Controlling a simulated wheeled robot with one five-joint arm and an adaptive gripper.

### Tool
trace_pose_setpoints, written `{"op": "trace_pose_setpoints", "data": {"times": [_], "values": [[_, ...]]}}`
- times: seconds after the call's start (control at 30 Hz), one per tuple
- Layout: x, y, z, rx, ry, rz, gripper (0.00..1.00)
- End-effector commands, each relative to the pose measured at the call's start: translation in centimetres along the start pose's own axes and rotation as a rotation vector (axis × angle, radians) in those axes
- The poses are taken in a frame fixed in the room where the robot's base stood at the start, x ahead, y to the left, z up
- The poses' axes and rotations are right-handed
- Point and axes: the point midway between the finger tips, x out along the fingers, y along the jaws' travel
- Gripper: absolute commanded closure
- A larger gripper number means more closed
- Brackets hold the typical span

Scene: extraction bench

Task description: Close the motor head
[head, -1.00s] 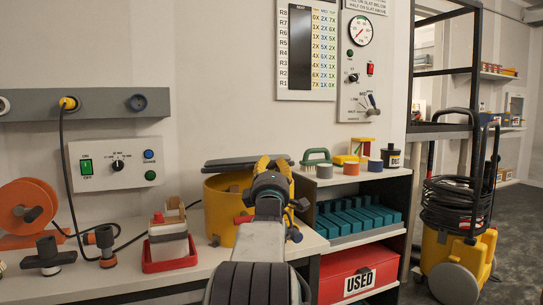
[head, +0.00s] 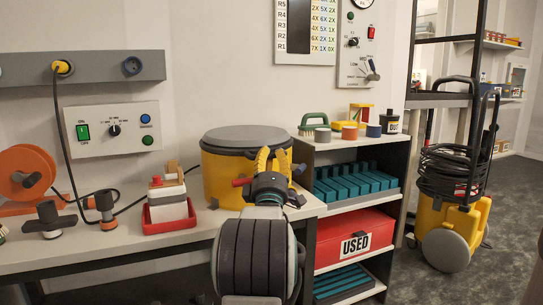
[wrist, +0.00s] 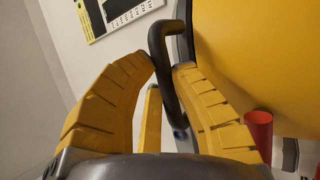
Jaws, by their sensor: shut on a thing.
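The motor head is a dark grey lid (head: 245,138) lying level on top of the yellow drum (head: 222,178) at the bench's right end. No gap shows between lid and drum at this distance. My gripper (head: 272,160) is at the drum's front right, its yellow fingers pointing up. In the wrist view my gripper (wrist: 168,64) has its fingers around a dark bent handle (wrist: 157,38). The handle is hidden behind the fingers in the head view. The drum's yellow wall (wrist: 255,55) fills the wrist view's upper right.
A red tray (head: 170,223) with white blocks stands left of the drum. An orange reel (head: 30,172) and black-knobbed pieces stand farther left. Right of the drum, a shelf unit (head: 352,147) holds a green brush, small tins and a red "USED" bin (head: 352,240).

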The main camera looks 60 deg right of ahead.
Motion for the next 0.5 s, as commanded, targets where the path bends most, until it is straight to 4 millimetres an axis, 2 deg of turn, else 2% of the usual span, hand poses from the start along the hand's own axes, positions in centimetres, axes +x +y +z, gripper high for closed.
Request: {"op": "trace_pose_setpoints", "data": {"times": [0.03, 0.2, 0.23, 0.4, 0.5], "values": [[-0.31, -1.08, 0.17, 0.000, -0.005, -0.025, 1.00], [-0.34, -1.26, 0.25, 0.000, -0.006, -0.030, 1.00], [-0.34, -1.29, 0.26, 0.000, -0.006, -0.030, 0.79], [-0.35, -1.34, 0.26, -0.001, -0.006, -0.031, 0.64], [-0.35, -1.33, 0.23, -0.001, -0.006, -0.031, 0.64]]}}
